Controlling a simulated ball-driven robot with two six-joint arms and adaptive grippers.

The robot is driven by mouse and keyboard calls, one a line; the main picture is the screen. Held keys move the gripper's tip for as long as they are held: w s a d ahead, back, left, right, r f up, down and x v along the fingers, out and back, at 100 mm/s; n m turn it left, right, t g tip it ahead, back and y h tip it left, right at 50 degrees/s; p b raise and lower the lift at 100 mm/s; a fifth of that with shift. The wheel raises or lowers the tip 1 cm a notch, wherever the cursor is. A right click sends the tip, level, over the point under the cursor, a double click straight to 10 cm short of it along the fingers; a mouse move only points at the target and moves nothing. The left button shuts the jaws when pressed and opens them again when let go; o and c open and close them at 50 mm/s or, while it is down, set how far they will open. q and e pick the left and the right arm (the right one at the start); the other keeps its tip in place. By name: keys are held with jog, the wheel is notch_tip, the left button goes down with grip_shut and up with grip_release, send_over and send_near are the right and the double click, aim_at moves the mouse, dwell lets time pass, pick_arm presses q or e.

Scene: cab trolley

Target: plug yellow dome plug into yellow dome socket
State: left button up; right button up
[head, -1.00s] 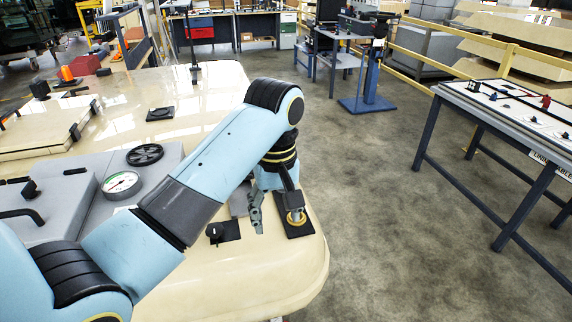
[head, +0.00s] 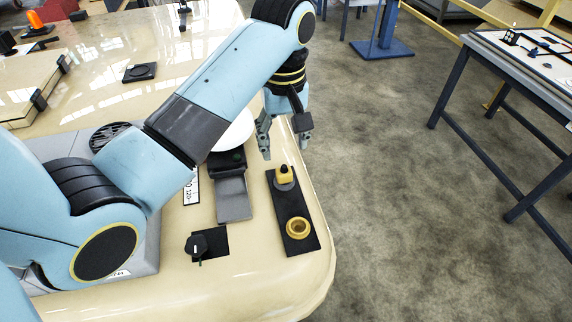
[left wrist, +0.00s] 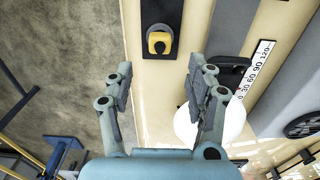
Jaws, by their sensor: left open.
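The yellow dome plug (head: 284,173) stands at the far end of a black plate (head: 296,222) near the right edge of the cream trolley top. The yellow dome socket (head: 298,228) is a round ring at the near end of the same plate, empty. My left gripper (head: 285,148) is open and empty, just beyond and above the plug in the head view. In the left wrist view the plug (left wrist: 159,43) lies ahead of and between the lines of the open fingers (left wrist: 160,88), apart from them. My right gripper is not in view.
A black knob (head: 196,246) and a grey angled holder (head: 232,198) stand left of the plate. A white round thing (head: 236,130) is partly behind my arm. Open floor lies right of the trolley, with a table (head: 510,60) beyond.

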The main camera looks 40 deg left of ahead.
aim_at(284, 170)
pick_arm(q)
jog(key=shift+f, duration=0.3)
notch_tip(284, 170, down, 3)
notch_tip(284, 170, down, 4)
jog(key=shift+f+b, duration=0.25)
jog(key=shift+b, duration=0.2)
jog(key=shift+f, duration=0.55)
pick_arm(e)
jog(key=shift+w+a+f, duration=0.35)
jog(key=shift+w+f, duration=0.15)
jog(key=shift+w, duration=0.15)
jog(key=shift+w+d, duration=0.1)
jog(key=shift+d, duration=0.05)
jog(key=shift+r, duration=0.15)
pick_arm(q)
jog(key=shift+p, duration=0.45)
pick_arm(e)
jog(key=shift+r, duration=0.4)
